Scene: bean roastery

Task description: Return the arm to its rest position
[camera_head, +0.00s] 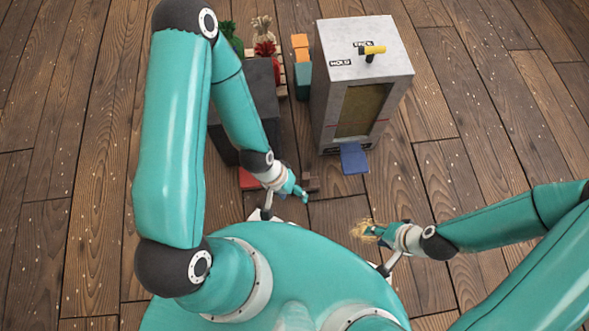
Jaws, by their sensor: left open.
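My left arm (187,140) is teal with dark joints and reaches in from the left, bent over the dark box. My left gripper (300,192) is open, low above the floor beside a small brown piece and in front of the grey machine. I see nothing between its fingers. My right gripper (378,232) is at the end of my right arm (500,220), to the right of my teal body. A straw-coloured, frayed thing (366,231) shows at its fingertips. I cannot tell whether the fingers close on it.
A grey machine (335,95) with a yellow lever (374,49) and a blue tray (354,158) stands ahead. A dark box (262,85), a red piece (248,179), orange blocks (300,48) and a teal block (303,80) are nearby. The plank floor is clear on the right.

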